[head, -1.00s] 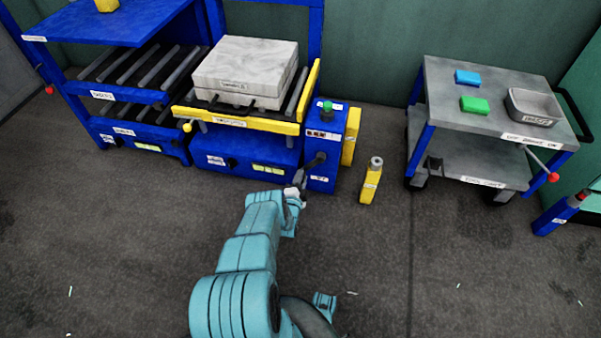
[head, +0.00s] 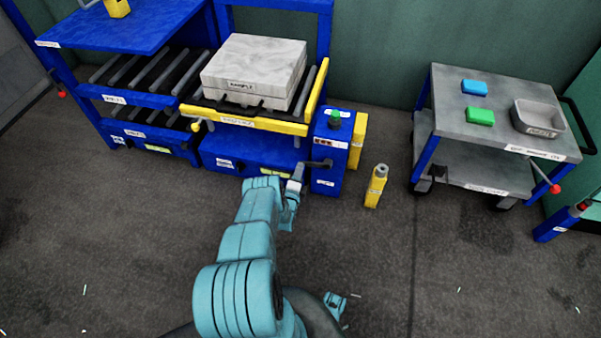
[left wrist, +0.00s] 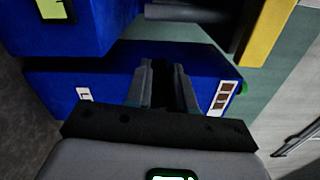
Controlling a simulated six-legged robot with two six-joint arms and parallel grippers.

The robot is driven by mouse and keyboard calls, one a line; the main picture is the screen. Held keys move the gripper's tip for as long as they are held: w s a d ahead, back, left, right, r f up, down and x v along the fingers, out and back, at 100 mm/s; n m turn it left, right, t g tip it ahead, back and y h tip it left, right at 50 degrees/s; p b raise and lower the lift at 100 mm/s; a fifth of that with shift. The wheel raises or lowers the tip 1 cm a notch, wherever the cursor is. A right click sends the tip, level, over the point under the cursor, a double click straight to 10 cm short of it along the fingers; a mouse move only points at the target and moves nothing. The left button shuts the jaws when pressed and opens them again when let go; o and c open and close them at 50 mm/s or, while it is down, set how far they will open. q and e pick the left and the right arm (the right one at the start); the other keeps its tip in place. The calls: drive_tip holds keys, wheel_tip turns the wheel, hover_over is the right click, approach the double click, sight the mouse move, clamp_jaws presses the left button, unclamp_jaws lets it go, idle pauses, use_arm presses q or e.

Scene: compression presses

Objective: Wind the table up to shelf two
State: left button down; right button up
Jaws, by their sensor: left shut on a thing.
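The lift table (head: 262,126) is a yellow-framed roller table. A pale slab block (head: 252,72) rests on it. Its front edge looks close in height to the upper roller shelf (head: 145,102) of the blue rack; I cannot tell whether they are level. A blue control box (head: 328,150) with a green button stands at the table's right. A dark crank (head: 317,163) sticks out from its front. My left gripper (head: 297,180) is at the crank's outer end. In the left wrist view its fingers (left wrist: 165,85) are shut on the dark crank handle, mostly hidden between them.
The lower roller shelf (head: 150,135) is below the upper one. A yellow bottle (head: 376,186) stands on the floor right of the box. Further right, a grey cart (head: 480,140) holds a blue block, a green block and a grey tray.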

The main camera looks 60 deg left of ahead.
use_arm(q)
drive_tip(key=shift+d+r+m+p, duration=0.1)
drive_tip(key=shift+r+m+p, duration=0.3)
drive_tip(key=shift+r, duration=0.35)
drive_tip(key=shift+w+d+r, duration=0.1)
drive_tip(key=shift+w+r, duration=0.05)
drive_tip(key=c, duration=1)
unclamp_jaws()
drive_tip(key=shift+o, duration=0.2)
drive_tip(key=shift+r, duration=0.15)
drive_tip(key=shift+f, duration=0.2)
drive_tip(key=shift+s+r, duration=0.1)
drive_tip(key=shift+s, duration=0.1)
